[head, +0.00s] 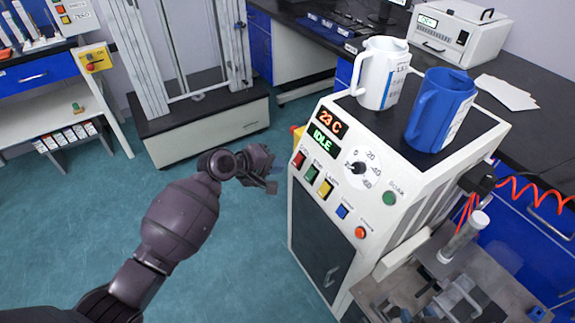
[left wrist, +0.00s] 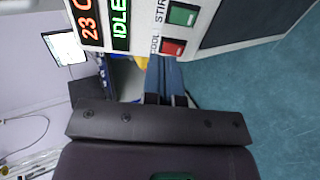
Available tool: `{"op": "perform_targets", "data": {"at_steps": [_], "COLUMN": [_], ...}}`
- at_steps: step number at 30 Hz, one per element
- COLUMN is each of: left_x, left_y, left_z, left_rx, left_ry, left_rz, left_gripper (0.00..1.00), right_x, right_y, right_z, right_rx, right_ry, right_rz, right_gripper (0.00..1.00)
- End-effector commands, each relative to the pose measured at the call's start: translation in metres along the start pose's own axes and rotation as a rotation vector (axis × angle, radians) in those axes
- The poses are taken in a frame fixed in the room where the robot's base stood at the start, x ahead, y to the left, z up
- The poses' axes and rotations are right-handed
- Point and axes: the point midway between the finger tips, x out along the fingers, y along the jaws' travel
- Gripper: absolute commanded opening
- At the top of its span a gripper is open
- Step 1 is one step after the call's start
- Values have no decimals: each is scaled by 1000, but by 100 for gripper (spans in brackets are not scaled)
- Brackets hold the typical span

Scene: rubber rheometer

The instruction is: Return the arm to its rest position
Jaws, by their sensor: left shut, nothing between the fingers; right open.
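My left arm comes in from the lower left of the head view. Its gripper (head: 271,186) is in front of the left side of the white machine (head: 345,215), close to the red button (head: 298,160). In the left wrist view the fingers (left wrist: 165,78) are together with nothing between them. The machine's red button (left wrist: 172,47) and green button (left wrist: 183,14) are beyond the fingertips. I see no clear contact between the fingers and the panel. The displays read 23 C and IDLE. My right gripper is not in view.
A white jug (head: 381,72) and a blue jug (head: 438,110) stand on the machine. A metal fixture (head: 450,285) is at lower right. A framed stand (head: 205,130) is behind, and blue-drawer benches line the back. The teal floor (head: 75,225) is open at left.

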Motion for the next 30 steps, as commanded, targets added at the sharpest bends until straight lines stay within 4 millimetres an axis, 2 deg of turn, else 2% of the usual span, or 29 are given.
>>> {"op": "perform_targets", "data": {"at_steps": [6,23,26,30], "left_x": [-12,-11,-11,-16], "left_y": [1,1,2,14], "left_z": [0,0,-2,-15], "left_rx": [0,13,68,273], "left_ry": [-1,-1,13,112], "left_rz": [-1,-1,9,22], "left_gripper": [0,0,0,0], "right_x": [-4,-2,-2,-1], "right_y": [3,2,1,0], "right_z": [6,-1,-1,-2], "right_rx": [-5,-9,-4,2], "right_ry": [-14,-1,0,1], "right_rz": [2,0,0,0], "right_gripper": [43,43,43,43]}}
